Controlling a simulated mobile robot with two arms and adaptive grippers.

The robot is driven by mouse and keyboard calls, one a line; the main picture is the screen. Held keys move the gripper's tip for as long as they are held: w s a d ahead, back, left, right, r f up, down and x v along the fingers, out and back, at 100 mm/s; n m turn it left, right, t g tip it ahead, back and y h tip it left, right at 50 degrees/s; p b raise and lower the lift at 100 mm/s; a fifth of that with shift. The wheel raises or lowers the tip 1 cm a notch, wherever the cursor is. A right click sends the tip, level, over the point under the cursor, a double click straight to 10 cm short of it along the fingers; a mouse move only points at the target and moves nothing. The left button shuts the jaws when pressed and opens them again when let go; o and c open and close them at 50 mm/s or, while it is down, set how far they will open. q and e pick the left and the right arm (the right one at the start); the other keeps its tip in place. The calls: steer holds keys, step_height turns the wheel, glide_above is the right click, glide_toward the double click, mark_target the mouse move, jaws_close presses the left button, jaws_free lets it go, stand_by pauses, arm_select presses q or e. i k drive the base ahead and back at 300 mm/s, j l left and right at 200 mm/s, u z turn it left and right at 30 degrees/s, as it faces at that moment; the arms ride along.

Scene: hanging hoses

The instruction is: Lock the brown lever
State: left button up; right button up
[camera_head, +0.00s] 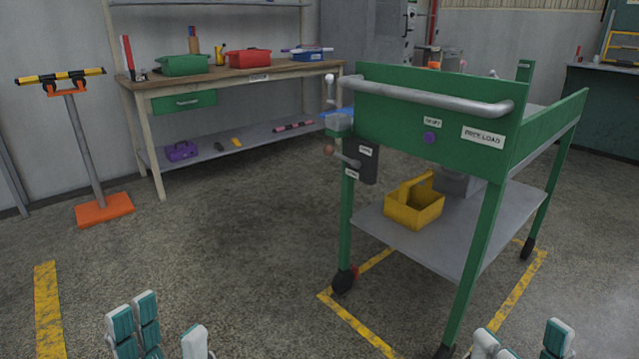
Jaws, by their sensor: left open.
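The brown lever is a round brown knob (329,151) on a grey arm. It sticks out to the left from a dark plate (362,168) on the near left leg of the green cart (400,100). My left gripper (168,335) is at the bottom left, its teal-padded fingers apart and empty. My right gripper (525,345) is at the bottom right, partly cut off by the frame edge, its fingers apart. Both are well short of the lever and touch nothing visible. Small labels sit on the dark plate, too small to read.
A grey push handle (430,98) runs across the cart's near end. A yellow caddy (414,204) is on its lower shelf. A workbench (235,80) with boxes stands behind. An orange-based stand (104,210) is at left. The floor between my grippers and the cart is clear.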

mark_target(329, 150)
steer(key=i+l+z, duration=0.1)
steer(key=i+z, duration=0.15)
steer(key=i, duration=0.95)
